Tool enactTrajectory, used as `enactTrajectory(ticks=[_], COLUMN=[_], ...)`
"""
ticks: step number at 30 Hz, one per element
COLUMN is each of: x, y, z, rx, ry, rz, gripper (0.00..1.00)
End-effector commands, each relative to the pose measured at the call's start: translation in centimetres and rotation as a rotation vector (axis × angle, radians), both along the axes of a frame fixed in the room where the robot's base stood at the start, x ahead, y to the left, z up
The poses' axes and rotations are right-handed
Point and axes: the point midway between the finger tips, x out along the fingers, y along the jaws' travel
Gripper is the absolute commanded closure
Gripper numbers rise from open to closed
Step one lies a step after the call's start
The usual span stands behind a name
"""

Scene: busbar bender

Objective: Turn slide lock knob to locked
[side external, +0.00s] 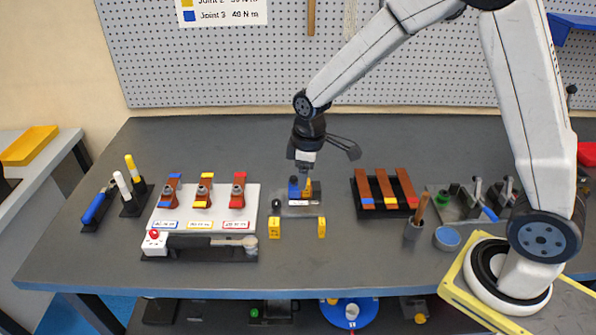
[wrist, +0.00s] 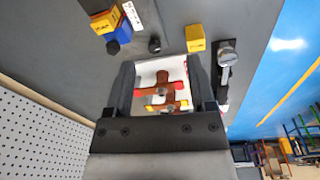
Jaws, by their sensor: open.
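The small bender (side external: 300,208) stands mid-table, with a blue block (side external: 293,189) and a yellow block (side external: 309,188) on a grey base. A dark round knob (side external: 276,204) sits at its left edge. In the wrist view the blue block (wrist: 123,31) shows at upper left, with one black knob (wrist: 112,46) beside it and another (wrist: 154,44) to the right. Which is the slide lock knob, and its setting, I cannot tell. My gripper (side external: 304,180) points down over the bender; in the wrist view (wrist: 160,64) its two fingers are apart, with nothing held between them.
Two yellow blocks (side external: 274,228) (side external: 322,227) stand in front of the bender. A black rack of bars (side external: 365,212) stands right, beside a cup (side external: 412,232).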

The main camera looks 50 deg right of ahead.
Motion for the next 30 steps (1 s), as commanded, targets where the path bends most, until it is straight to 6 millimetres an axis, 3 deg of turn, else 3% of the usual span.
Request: enactTrajectory(ticks=[6, 12, 30], x=[4.4, 6.7, 7.5], y=[1.2, 2.0, 2.3], z=[-2.1, -3.6, -5.2], rx=[-0.017, -0.023, -0.025], ry=[0.051, 0.082, 0.092], rz=[0.226, 0.37, 0.422], gripper=[0.29, 0.29, 0.29])
